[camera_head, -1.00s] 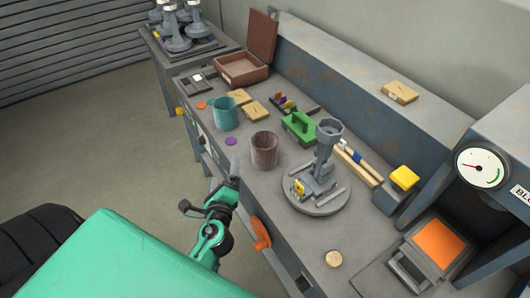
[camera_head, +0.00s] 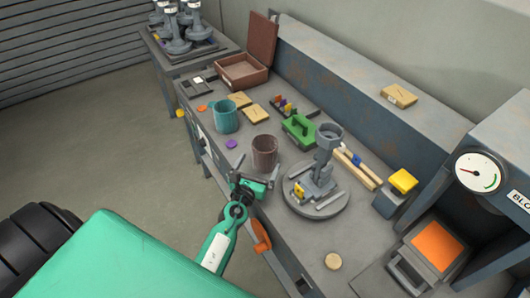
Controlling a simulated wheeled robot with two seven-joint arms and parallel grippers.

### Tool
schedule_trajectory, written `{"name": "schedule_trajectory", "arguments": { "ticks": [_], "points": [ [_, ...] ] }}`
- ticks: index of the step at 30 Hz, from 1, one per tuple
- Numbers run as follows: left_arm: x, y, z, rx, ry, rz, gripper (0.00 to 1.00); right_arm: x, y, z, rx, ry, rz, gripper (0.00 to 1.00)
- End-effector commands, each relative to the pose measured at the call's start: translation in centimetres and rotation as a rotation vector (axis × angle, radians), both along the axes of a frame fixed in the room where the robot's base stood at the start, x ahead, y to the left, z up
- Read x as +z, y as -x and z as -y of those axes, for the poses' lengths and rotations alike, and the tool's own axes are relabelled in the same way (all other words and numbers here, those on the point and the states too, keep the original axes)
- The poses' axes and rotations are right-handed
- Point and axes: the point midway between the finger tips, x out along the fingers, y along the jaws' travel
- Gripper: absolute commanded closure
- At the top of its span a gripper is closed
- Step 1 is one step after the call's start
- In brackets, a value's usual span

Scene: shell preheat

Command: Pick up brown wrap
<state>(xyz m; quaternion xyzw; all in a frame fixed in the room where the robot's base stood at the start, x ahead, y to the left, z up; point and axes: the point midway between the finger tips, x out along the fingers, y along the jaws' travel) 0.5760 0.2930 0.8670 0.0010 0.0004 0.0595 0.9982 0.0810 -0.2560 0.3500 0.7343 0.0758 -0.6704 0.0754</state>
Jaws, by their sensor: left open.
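The brown wrap (camera_head: 265,148), a dark brown open-topped cylinder, stands upright on the grey workbench. My left gripper (camera_head: 257,171) is open and empty, close to the wrap's near side at the bench's front edge. My right gripper is out of view.
A teal cup (camera_head: 224,117) stands behind and left of the wrap. A round grey fixture (camera_head: 316,190) is close on its right. An orange handle (camera_head: 261,236) hangs off the bench front.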

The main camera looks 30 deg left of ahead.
Motion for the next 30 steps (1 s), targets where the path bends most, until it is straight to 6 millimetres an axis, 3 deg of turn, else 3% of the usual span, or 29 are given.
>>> {"name": "schedule_trajectory", "arguments": {
  "ticks": [8,18,28,30],
  "points": [
    [-0.2,-1.9,-0.3,0.000,0.002,-0.001,0.00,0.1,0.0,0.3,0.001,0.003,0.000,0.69],
    [-1.2,-6.1,-0.9,0.000,0.001,0.000,0.00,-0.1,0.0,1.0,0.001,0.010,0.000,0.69],
    [-1.3,-6.6,-0.9,0.001,0.002,0.000,0.00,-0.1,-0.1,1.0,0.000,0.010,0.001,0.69],
    [-1.3,-6.6,-0.9,0.001,0.002,0.000,0.14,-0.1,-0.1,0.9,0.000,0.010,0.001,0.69]
  ]
}}
